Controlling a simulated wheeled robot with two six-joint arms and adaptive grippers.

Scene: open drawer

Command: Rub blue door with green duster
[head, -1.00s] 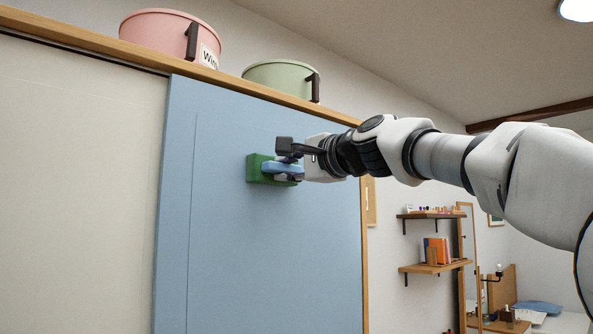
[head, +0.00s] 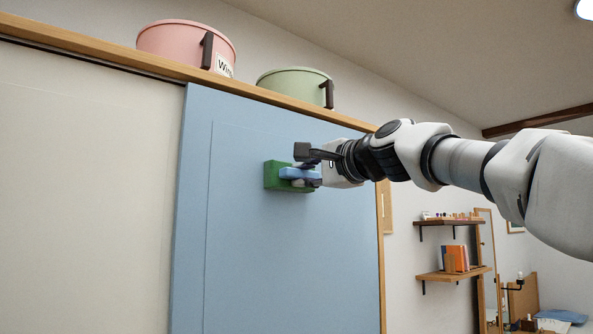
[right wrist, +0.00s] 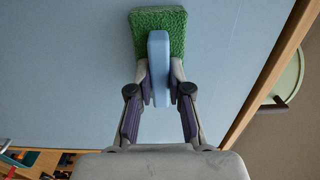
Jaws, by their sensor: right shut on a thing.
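The blue door (head: 280,259) is a large flat sliding panel in the middle of the head view. The green duster (head: 273,176) has a green pad and a light blue handle, and its pad is at the face of the door's upper part. My right gripper (head: 306,175) is shut on the blue handle. In the right wrist view, the gripper's fingers (right wrist: 159,85) hold the handle from both sides, and the green pad (right wrist: 172,22) is against or very close to the door (right wrist: 70,70). I cannot tell whether the pad presses on it. My left gripper is not in view.
A cream panel (head: 85,190) is left of the blue door. A pink tub (head: 180,42) and a green tub (head: 290,88) stand on the cabinet top. Wall shelves (head: 450,274) with books are at the right, beyond the cabinet's wooden edge.

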